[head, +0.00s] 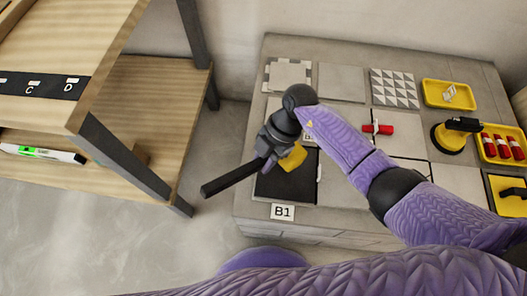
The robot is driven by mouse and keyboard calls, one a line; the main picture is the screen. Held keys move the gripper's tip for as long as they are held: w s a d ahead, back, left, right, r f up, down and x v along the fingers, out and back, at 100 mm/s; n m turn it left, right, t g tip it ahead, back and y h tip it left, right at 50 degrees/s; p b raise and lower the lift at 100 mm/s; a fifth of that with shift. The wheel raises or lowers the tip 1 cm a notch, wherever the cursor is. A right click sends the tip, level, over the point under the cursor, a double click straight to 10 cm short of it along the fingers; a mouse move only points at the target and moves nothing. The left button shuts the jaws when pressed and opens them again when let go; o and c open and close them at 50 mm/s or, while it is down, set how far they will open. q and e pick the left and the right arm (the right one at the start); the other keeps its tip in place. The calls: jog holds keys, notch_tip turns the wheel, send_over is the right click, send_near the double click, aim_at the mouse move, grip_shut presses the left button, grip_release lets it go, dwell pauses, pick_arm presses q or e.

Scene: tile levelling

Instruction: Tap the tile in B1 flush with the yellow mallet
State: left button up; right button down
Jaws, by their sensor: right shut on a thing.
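My right gripper (270,146) is shut on the mallet, whose black handle (229,179) sticks out to the lower left. The mallet's yellow head (293,158) shows just right of the gripper, over the upper part of the dark tile (287,184) in B1. Whether the head touches the tile cannot be told. The B1 label (282,211) lies in front of this tile. The gripper and mallet hide part of the tile, and its height against its neighbours is unclear. My left gripper is not in view.
The grey platform (262,226) carries a patterned tile (394,89), plain tiles, a red-handled piece (377,129) and a yellow suction cup (449,137). Yellow trays (430,101) stand at the right. A wooden shelf (160,90) with a level (42,153) stands left, across a floor gap.

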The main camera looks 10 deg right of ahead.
notch_tip(320, 180, down, 3)
jog(key=shift+f+b, duration=0.2)
jog(key=shift+b, duration=0.75)
notch_tip(320, 180, up, 6)
jog(key=p, duration=0.5)
jog(key=shift+f, duration=0.25)
notch_tip(320, 180, down, 6)
jog(key=b, duration=0.4)
jog(key=shift+s+f, duration=0.1)
jog(key=shift+f, duration=0.1)
jog(key=shift+r, duration=0.15)
notch_tip(320, 180, up, 6)
jog(key=p, duration=0.5)
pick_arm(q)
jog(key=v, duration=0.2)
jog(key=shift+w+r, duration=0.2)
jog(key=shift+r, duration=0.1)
pick_arm(e)
jog(key=shift+f, duration=0.35)
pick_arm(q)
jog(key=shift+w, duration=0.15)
